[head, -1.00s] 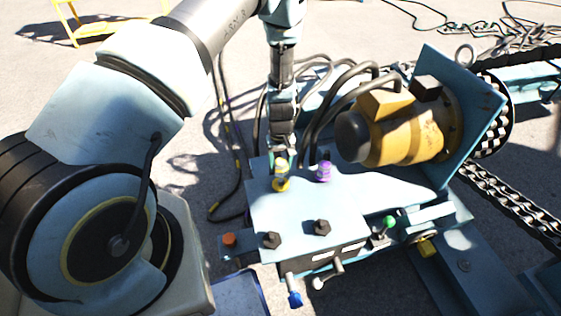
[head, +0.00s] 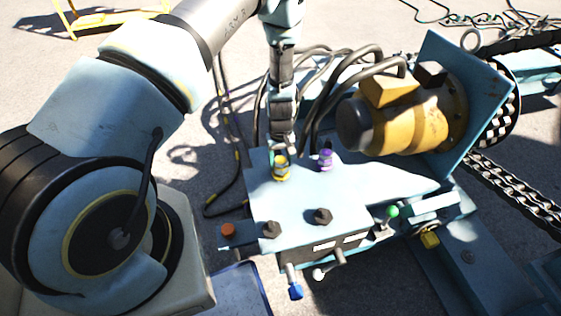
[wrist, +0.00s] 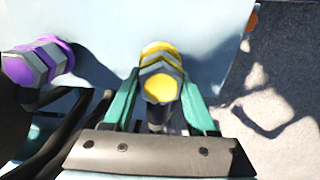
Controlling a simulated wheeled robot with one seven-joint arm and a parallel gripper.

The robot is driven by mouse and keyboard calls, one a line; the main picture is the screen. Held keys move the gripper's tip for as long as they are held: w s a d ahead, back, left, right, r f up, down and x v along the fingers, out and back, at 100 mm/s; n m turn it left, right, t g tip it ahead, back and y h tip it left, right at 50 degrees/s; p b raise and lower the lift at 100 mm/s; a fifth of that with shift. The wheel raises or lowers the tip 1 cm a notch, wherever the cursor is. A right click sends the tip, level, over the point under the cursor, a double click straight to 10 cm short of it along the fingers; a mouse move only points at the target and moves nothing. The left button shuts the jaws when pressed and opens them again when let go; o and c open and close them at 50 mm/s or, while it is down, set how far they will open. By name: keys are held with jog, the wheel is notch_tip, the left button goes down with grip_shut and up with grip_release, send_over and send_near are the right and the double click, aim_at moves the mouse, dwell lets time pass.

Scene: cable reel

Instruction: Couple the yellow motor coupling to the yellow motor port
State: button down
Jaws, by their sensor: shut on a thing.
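The yellow motor coupling (wrist: 160,87) has a yellow end and a grey hexagonal body, with a dark hose behind it. My gripper (wrist: 160,98) is shut on it, one teal finger on each side. The yellow motor port (wrist: 157,48) shows as a yellow ring directly beyond the coupling, on the pale blue block. In the head view my gripper (head: 280,153) points down at the yellow port (head: 280,173), and the coupling is largely hidden by the fingers. Coupling and port look lined up and very close or touching; I cannot tell whether they are locked.
A purple fitting (head: 325,159) stands right of the yellow port; it also shows in the wrist view (wrist: 38,64). Black hoses (head: 335,90) loop behind the block (head: 350,190). A yellow motor (head: 410,120) is at the right. Two dark hex bolts sit at the block's front.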

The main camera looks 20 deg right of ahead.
jog(key=shift+f+b, duration=0.4)
jog(key=shift+f, duration=0.05)
jog(key=shift+c, duration=0.6)
grip_release()
